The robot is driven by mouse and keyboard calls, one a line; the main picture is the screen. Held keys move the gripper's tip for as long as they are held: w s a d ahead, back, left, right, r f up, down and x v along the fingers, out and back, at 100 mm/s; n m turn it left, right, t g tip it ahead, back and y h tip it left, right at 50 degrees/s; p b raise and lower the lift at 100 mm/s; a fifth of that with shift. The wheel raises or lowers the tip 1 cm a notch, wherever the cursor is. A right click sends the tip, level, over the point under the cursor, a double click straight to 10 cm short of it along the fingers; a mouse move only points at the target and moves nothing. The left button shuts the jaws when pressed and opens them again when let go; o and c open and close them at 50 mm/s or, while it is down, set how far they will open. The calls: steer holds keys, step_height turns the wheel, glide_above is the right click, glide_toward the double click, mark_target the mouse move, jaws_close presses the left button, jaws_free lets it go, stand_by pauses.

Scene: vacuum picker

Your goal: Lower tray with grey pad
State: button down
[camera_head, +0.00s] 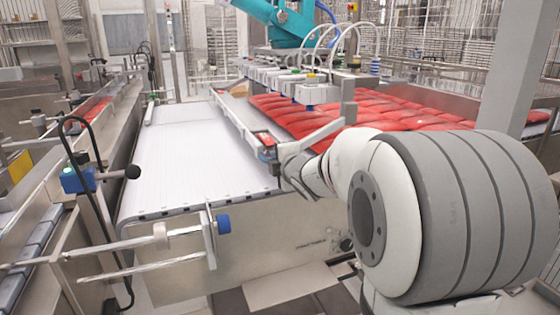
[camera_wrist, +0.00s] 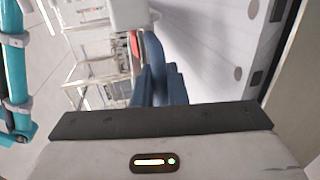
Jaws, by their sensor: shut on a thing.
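My gripper (camera_wrist: 157,78) shows in the wrist view as dark blue fingers above a black bar. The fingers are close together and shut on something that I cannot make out. In the head view my white and grey arm reaches in from the right, and its far end is beside the near right corner of the white conveyor (camera_head: 185,160). The fingertips are not clear there. I cannot pick out a tray or a grey pad in either view.
Red packs (camera_head: 340,110) lie in rows to the right of the conveyor. A teal picker arm (camera_head: 290,25) with suction cups hangs above them. A metal rail (camera_head: 235,120) runs along the conveyor's right side. A blue knob (camera_head: 223,224) stands at its front.

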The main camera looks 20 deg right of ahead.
steer(key=c, duration=1.6)
jaws_free()
steer(key=shift+w, duration=0.1)
steer(key=shift+o, duration=0.3)
steer(key=p+v, duration=0.1)
steer(key=v, duration=0.7)
steer(key=shift+d, duration=0.1)
steer(key=shift+p, duration=0.4)
